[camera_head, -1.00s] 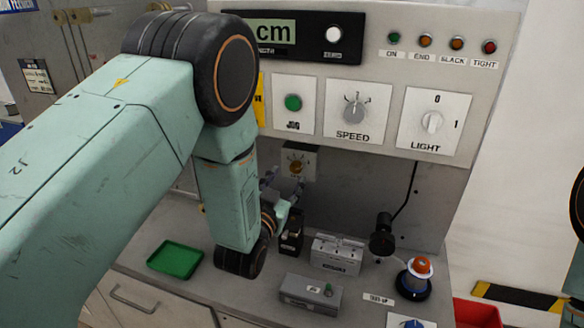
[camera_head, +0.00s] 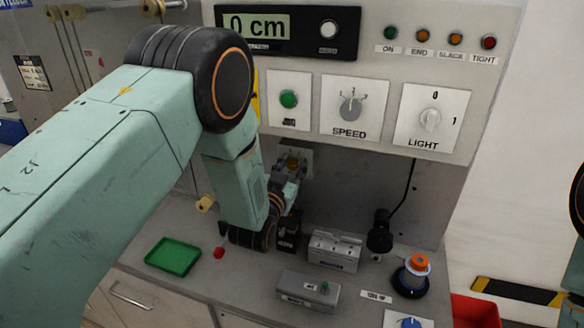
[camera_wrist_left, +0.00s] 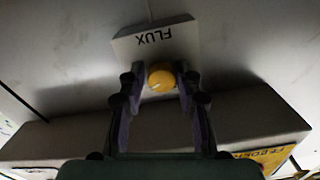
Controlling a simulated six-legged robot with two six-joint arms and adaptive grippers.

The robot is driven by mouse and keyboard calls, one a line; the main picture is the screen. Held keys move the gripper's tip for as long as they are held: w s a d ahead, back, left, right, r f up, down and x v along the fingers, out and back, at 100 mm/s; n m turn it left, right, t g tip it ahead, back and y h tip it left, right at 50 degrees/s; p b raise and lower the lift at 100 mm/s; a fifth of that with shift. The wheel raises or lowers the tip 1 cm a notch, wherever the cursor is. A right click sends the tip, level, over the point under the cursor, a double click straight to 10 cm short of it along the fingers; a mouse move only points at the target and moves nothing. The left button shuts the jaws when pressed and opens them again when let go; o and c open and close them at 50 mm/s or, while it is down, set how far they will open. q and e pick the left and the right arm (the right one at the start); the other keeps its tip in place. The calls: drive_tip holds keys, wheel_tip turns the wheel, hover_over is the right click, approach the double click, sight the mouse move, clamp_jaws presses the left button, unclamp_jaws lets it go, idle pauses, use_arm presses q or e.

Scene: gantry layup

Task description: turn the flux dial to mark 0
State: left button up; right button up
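The flux dial is a round yellow-orange knob (camera_wrist_left: 161,79) on a pale box labelled FLUX (camera_wrist_left: 155,40), which appears upside down in the left wrist view. A short pale line on the knob points toward lower left there; no scale marks are readable. In the head view the dial (camera_head: 293,163) sits under the control panel, partly covered by my gripper. My left gripper (camera_wrist_left: 161,72) is open, with one fingertip on each side of the knob. The fingertips are very close to it; contact is unclear. My right gripper is out of view.
The control panel (camera_head: 385,80) with speed and light knobs hangs just above. Below on the bench are a grey block with switches (camera_head: 334,252), a grey box (camera_head: 308,291), an orange-topped button (camera_head: 418,266) and a green tray (camera_head: 173,257). A red piece (camera_head: 219,253) lies beside the tray.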

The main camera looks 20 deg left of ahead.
use_arm(q)
drive_tip(key=shift+s+a+r, duration=0.1)
drive_tip(key=shift+s+r, duration=0.05)
drive_tip(key=shift+s, duration=0.1)
drive_tip(key=shift+c, duration=1.4)
clamp_jaws()
